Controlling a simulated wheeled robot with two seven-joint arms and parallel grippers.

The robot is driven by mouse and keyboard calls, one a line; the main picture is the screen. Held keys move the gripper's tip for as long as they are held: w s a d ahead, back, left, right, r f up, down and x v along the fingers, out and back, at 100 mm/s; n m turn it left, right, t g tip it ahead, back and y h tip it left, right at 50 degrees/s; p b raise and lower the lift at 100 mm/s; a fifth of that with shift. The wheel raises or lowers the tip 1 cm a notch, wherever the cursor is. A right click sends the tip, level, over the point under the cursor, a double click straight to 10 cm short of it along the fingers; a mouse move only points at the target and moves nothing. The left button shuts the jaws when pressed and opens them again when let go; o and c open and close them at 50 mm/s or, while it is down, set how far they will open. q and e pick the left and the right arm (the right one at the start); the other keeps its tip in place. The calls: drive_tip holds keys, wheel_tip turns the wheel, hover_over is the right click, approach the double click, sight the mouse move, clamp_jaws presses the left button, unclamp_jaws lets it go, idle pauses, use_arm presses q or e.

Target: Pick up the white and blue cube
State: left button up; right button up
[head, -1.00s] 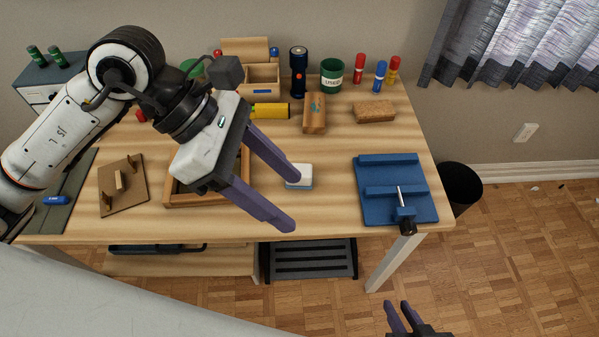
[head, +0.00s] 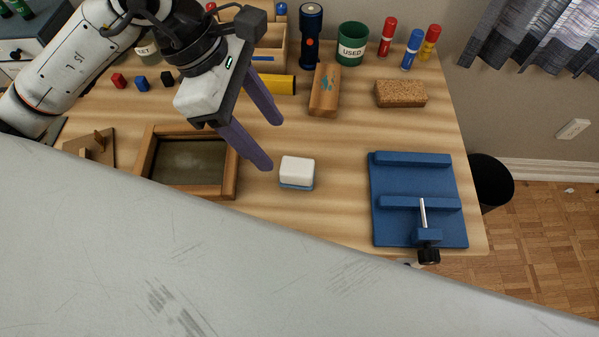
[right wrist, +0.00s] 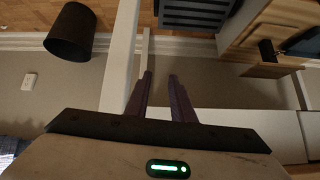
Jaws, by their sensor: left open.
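The white and blue cube (head: 297,171) is a small block with a white top and a blue bottom. It sits on the wooden desk right of the framed tray, with nothing touching it. My left gripper (head: 271,143) is open and empty. In the head view its purple fingers are up and left of the cube, apart from it and seemingly above the desk. My right gripper (right wrist: 160,76) shows in the right wrist view with its fingers apart and nothing between them. The cube is not in that view.
A wooden-framed tray (head: 230,181) lies left of the cube. A blue fixture with a clamp (head: 418,176) lies right. Behind are a wooden block (head: 324,92), cork block (head: 400,94), green cup (head: 352,45) and flashlight (head: 311,35). Bare desktop surrounds the cube.

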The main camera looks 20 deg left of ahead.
sight(293, 165)
use_arm(q)
drive_tip(key=x, duration=0.4)
drive_tip(key=b+x, duration=0.1)
drive_tip(key=x, duration=0.1)
drive_tip(key=shift+a+f, duration=0.15)
drive_tip(key=shift+f, duration=0.25)
drive_tip(key=x, duration=0.5)
drive_tip(key=shift+w+d+f, duration=0.1)
drive_tip(key=shift+w+d, duration=0.2)
drive_tip(key=shift+w, duration=0.1)
drive_tip(key=c, duration=1.1)
